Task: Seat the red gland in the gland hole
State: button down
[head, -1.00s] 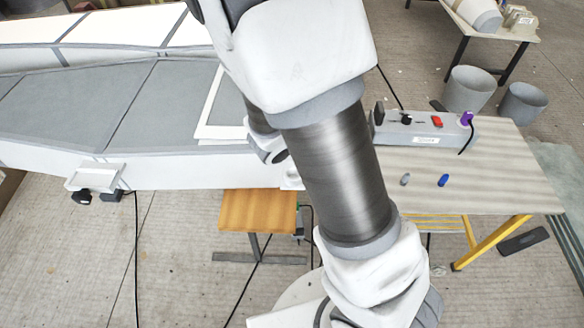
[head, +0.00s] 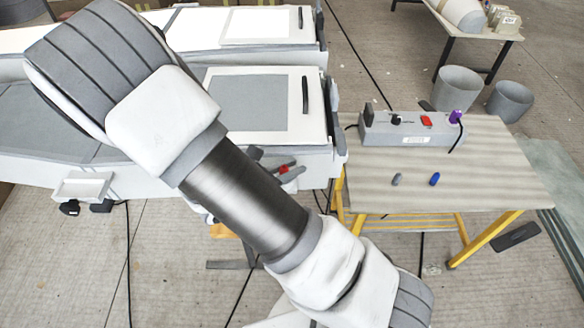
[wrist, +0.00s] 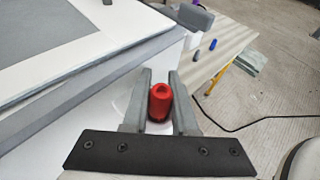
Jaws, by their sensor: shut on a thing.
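The red gland (wrist: 160,104) is between the two grey fingers of my gripper (wrist: 159,88) in the wrist view, with its rounded, hollow end towards the camera. In the head view the gland (head: 283,169) is a small red spot between the fingers of my gripper (head: 290,172), beside the near right end of the white mould (head: 318,160). My gripper is shut on it. The grey box (head: 385,133) on the table carries a black part, a red part and a purple gland (head: 456,116) with a black cable. I cannot make out an empty gland hole.
A grey gland (head: 396,179) and a blue gland (head: 434,179) lie on the table (head: 480,170) in front of the box. The mould's edge is close to my gripper. Two grey bins (head: 455,88) stand behind the table. Black cables cross the floor.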

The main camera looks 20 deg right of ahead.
jog(key=shift+f, duration=0.15)
jog(key=shift+f, duration=0.15)
jog(key=c, duration=1)
grip_release()
